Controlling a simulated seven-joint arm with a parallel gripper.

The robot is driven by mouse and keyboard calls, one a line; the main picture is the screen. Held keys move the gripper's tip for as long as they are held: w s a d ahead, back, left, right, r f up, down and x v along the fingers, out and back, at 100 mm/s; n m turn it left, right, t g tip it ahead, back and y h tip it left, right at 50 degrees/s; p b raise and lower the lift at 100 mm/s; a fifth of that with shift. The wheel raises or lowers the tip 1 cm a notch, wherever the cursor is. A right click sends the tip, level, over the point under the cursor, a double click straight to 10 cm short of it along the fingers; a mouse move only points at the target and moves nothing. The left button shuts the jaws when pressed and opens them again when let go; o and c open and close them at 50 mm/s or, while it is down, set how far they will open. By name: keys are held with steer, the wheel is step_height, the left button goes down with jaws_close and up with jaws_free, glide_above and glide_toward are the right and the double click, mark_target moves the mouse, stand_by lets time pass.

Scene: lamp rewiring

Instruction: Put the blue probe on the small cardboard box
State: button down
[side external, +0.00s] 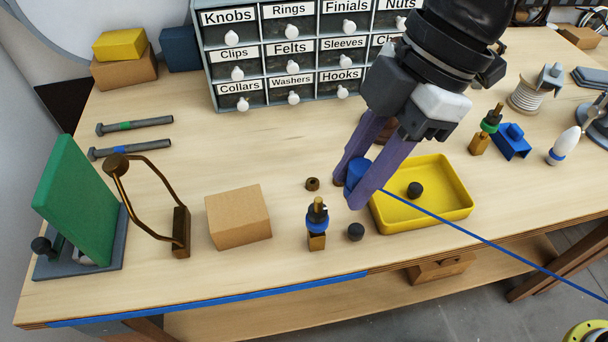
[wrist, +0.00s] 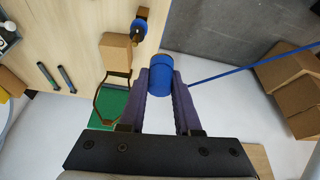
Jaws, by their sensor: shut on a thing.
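The blue probe (side external: 356,172) is a short blue cylinder with a thin blue cable running off to the right. My gripper (side external: 349,189) is shut on it, with its purple fingers on either side, above the bench just left of the yellow tray. In the wrist view the probe (wrist: 161,73) sits between the fingertips (wrist: 161,88). The small cardboard box (side external: 238,217) stands on the bench to the left, apart from the probe, with a bare top. It also shows in the wrist view (wrist: 115,52), left of the probe.
A brass lamp socket with a blue ring (side external: 317,222) stands between box and gripper, near a small dark knob (side external: 355,232). A bronze lamp harp (side external: 181,232) stands left of the box. The yellow tray (side external: 455,208) holds a black knob. Labelled drawers (side external: 262,68) stand behind.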

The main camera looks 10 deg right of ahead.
steer(key=w, duration=0.1)
glide_above(245, 206)
steer(key=d, duration=0.2)
steer(key=shift+m+t, duration=0.3)
step_height(245, 206, down, 9)
steer(key=shift+s+a+f, duration=0.1)
steer(key=shift+a, duration=0.05)
steer(key=shift+a+f, duration=0.15)
steer(key=shift+f, duration=1.6)
steer(key=shift+f, duration=0.1)
steer(key=c, duration=0.6)
jaws_free()
